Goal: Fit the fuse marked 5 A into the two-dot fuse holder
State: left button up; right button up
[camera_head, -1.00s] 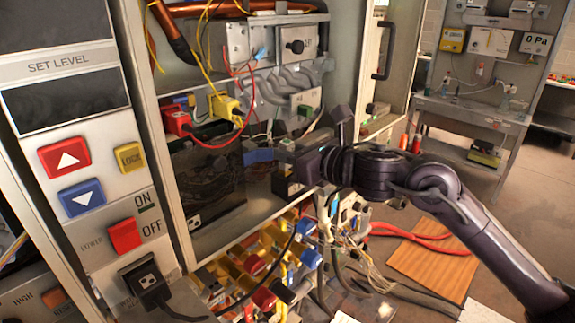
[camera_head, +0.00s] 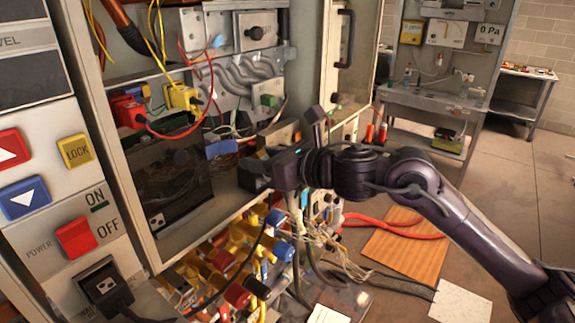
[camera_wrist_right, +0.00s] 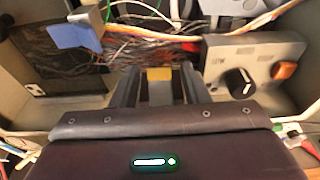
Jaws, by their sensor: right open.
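My right gripper (camera_head: 256,174) is inside the open cabinet, low and towards its right side. It also shows in the right wrist view (camera_wrist_right: 160,88), with its fingers apart. A small yellowish piece (camera_wrist_right: 160,74) shows between or just beyond the fingertips; I cannot tell whether they touch it. No 5 A marking can be read, so I cannot identify the fuse. A dark panel (camera_head: 178,185) at the gripper's left carries a white label with dark dots (camera_head: 157,221). I cannot tell whether this is the fuse holder. My left gripper is not in view.
Coloured valves and hoses (camera_head: 235,262) crowd the area below. A dotted plug (camera_head: 100,285) sits lower left.

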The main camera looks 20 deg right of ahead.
jog(key=b+v, duration=0.4)
jog(key=v, duration=0.5)
jog(key=shift+s+d, duration=0.15)
jog(key=shift+s, duration=0.1)
dwell(0.3)
